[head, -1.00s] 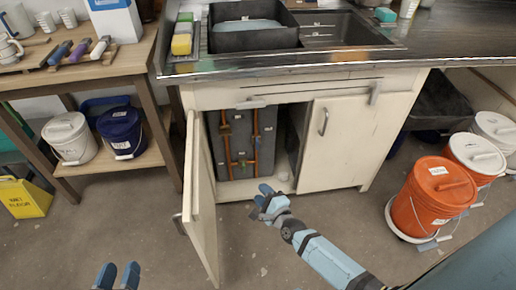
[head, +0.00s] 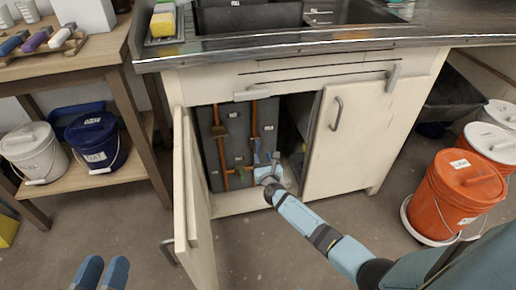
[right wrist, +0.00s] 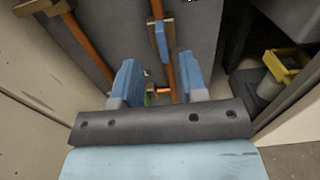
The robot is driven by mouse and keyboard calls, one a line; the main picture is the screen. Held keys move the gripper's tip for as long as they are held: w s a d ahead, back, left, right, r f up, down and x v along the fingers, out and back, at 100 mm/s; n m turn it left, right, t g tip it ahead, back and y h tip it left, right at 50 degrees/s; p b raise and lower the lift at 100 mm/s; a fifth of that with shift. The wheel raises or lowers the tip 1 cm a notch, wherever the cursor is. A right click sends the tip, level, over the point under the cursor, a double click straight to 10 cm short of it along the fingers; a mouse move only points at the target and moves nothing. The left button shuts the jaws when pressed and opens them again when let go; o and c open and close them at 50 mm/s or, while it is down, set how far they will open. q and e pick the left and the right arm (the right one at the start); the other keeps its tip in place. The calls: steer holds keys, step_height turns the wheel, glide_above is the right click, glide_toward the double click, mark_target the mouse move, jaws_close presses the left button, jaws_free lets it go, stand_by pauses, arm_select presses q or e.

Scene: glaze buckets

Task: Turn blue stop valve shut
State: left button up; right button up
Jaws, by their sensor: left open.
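The blue stop valve handle (head: 257,153) is on the right copper pipe (head: 254,118) inside the open sink cabinet. In the right wrist view the blue handle (right wrist: 161,40) lies lengthwise along the pipe, beyond my fingertips and apart from them. My right gripper (head: 273,164) reaches into the cabinet, just below and right of the handle. Its two blue fingers stand apart in the right wrist view (right wrist: 162,82), with nothing gripped. A small green part (right wrist: 150,97) shows low between them, partly hidden. My left gripper (head: 102,272) is open and empty at the bottom left, outside the cabinet.
The left cabinet door (head: 194,205) stands open; the right door (head: 345,135) is closed beside my right arm. A second copper pipe (head: 222,150) runs left of the valve. A yellow item (right wrist: 287,63) sits inside at right. An orange bucket (head: 455,195) stands at right.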

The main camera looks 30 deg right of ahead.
mark_target(258, 144)
steer(key=b+x, duration=0.1)
steer(key=x, duration=0.5)
steer(key=shift+w+f+b, duration=0.1)
steer(key=shift+f+b, duration=0.05)
steer(key=shift+b, duration=0.25)
arm_select(q)
steer(key=shift+d+f+g, duration=0.1)
steer(key=shift+f+g, duration=0.8)
steer(key=shift+f, duration=1.05)
arm_select(e)
steer(key=shift+w+d, duration=0.15)
steer(key=shift+w, duration=0.45)
arm_select(q)
steer(key=shift+m, duration=0.3)
arm_select(e)
jaws_close()
